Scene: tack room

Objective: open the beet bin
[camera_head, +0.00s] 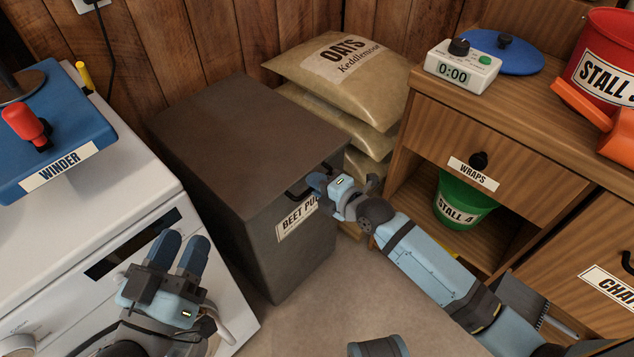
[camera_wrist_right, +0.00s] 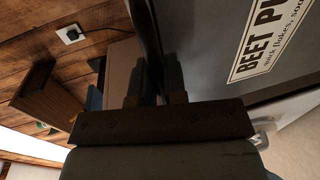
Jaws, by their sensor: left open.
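The beet bin (camera_head: 262,130) is a dark grey box with a flat lid, which looks closed. Its front has a label (camera_head: 297,222) reading "BEET PU…", partly covered by my right gripper; the label (camera_wrist_right: 268,40) also shows in the right wrist view. A black bar handle (camera_head: 297,194) sits at the lid's front edge. My right gripper (camera_head: 318,184) is at this handle, and in the wrist view its fingers (camera_wrist_right: 153,85) are on either side of the dark bar, closed on it. My left gripper (camera_head: 178,250) is open and empty, in front of the white machine.
A white machine (camera_head: 95,200) with a blue winder (camera_head: 60,130) stands left of the bin. Oats sacks (camera_head: 345,75) are stacked behind and right. A wooden cabinet (camera_head: 500,135) with a wraps drawer and green bucket (camera_head: 462,205) stands right, close to my right arm.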

